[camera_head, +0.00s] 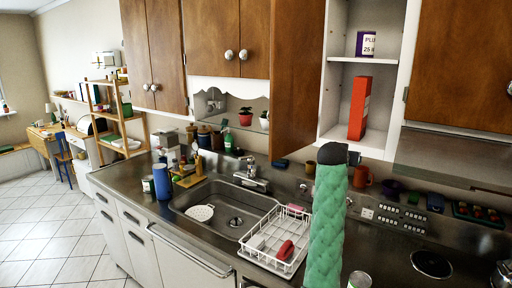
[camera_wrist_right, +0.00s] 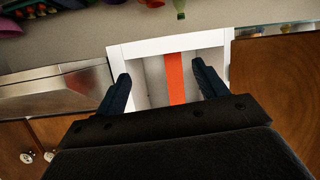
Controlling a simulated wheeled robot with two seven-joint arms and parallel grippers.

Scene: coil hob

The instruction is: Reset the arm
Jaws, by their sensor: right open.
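My right gripper (camera_wrist_right: 162,77) shows in the right wrist view with its two dark fingers spread apart and nothing between them. Beyond the fingers is the open white cabinet, with a red-orange box (camera_wrist_right: 175,80) standing in it, apart from the fingers. In the head view my green-sleeved arm rises in front of the counter, its dark end (camera_head: 333,154) below the cabinet; the fingers are hidden there. The red-orange box (camera_head: 359,108) stands on the cabinet's lower shelf. My left gripper is in neither view.
The open cabinet's wooden door (camera_head: 297,80) hangs out to the left. A purple-and-white tin (camera_head: 366,44) is on the upper shelf. A white dish rack (camera_head: 273,263) holding a red item stands beside the sink (camera_head: 190,196). Mugs and bowls line the counter's back right.

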